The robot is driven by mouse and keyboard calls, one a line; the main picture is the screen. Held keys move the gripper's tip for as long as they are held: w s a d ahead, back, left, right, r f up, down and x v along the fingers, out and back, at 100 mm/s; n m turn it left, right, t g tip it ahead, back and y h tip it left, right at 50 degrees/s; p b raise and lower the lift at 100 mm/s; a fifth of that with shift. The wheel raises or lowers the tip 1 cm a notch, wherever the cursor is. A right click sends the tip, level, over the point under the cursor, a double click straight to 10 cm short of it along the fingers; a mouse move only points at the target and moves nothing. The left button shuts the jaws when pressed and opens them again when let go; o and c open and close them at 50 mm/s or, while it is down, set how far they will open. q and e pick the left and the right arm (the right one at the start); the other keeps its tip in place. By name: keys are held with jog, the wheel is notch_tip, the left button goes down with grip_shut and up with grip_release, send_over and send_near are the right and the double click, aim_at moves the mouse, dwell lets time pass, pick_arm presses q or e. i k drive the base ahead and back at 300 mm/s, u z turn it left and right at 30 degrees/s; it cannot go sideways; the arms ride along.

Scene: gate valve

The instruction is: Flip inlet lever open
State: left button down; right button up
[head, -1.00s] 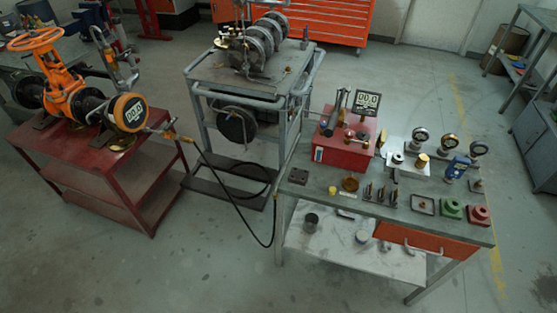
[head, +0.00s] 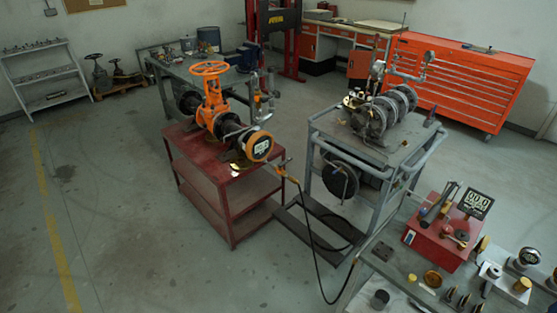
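The orange gate valve (head: 213,105) with its orange handwheel (head: 209,69) stands upright on the red cart (head: 207,184). A small brass-coloured fitting (head: 282,171) sits beside the gauge, where the black hose (head: 316,252) begins. Grey upright piping (head: 257,104) rises behind the gauge. I cannot tell which small part is the inlet lever, nor how it is set. Neither of my grippers is in view.
A grey trolley (head: 318,128) with round flanged equipment (head: 386,112) stands right of the red cart. A bench with a red box (head: 436,243) and several small parts is at lower right. The hose hangs between cart and bench. Floor (head: 120,210) on the left is clear.

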aim_at(281, 165)
jog(key=u, duration=0.55)
jog(key=i, duration=1.45)
jog(key=z, duration=0.7)
jog(key=i, duration=0.65)
jog(key=z, duration=0.7)
